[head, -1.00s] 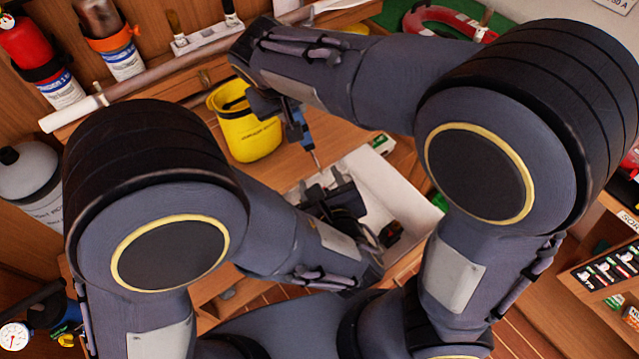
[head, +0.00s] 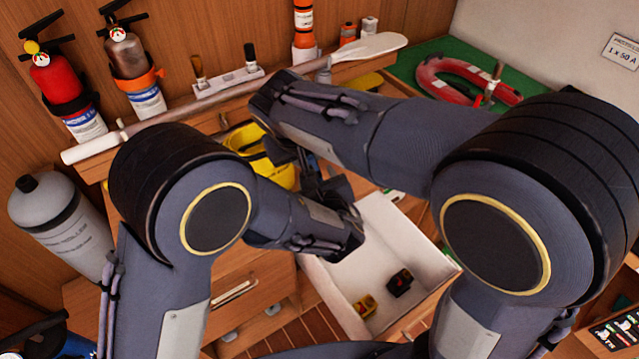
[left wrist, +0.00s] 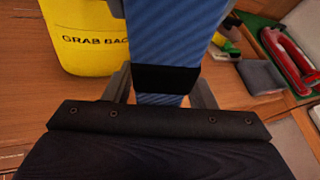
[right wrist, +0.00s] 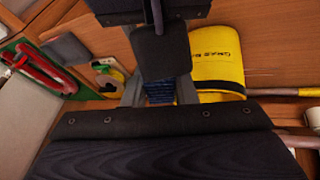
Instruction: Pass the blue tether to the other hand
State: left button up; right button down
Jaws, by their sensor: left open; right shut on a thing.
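The blue tether shows large in the left wrist view (left wrist: 175,30) as a blue strap with a black band across it. My right gripper (right wrist: 160,92) is shut on the tether, and a short blue piece shows between its fingers in the right wrist view (right wrist: 159,91). My left gripper (left wrist: 163,88) is open, with one finger on each side of the strap; I cannot tell whether they touch it. In the head view both grippers meet in front of the yellow bag, and the arms hide the tether there.
The yellow grab bag (head: 245,140) stands just behind the grippers. A white open drawer (head: 375,255) with small items lies below right. A long pale pole (head: 95,148) runs along the back shelf edge. A red horseshoe-shaped thing (head: 440,82) lies on green at the back right.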

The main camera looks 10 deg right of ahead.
pick_arm(q)
jog(key=c, duration=1.1)
grip_shut()
pick_arm(e)
jog(key=c, duration=1.1)
grip_release()
jog(key=shift+r, duration=0.15)
